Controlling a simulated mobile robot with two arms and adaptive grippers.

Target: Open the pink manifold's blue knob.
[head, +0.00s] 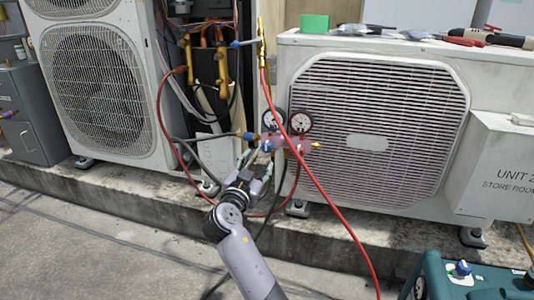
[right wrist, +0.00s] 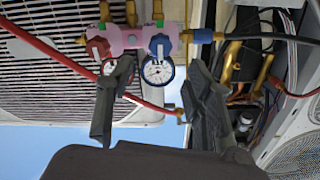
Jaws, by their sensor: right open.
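The pink manifold (head: 285,144) hangs in front of the right condenser, with two round gauges above it in the head view. Its blue knob (head: 267,146) is at its left end there. My right gripper (head: 257,165) is open and empty, just below and in front of the blue knob. In the right wrist view the picture is turned over. The blue knob (right wrist: 160,45) lies between and beyond the spread fingertips of the right gripper (right wrist: 158,66), apart from both. One finger partly hides the red-rimmed gauge near the red knob (right wrist: 98,48). My left gripper is not in view.
A red hose (head: 318,195) runs down in front of the right condenser (head: 385,130). Dark and red hoses loop left of the manifold. Tools lie on the condenser top. A teal machine (head: 470,284) stands at lower right. The floor at lower left is mostly clear.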

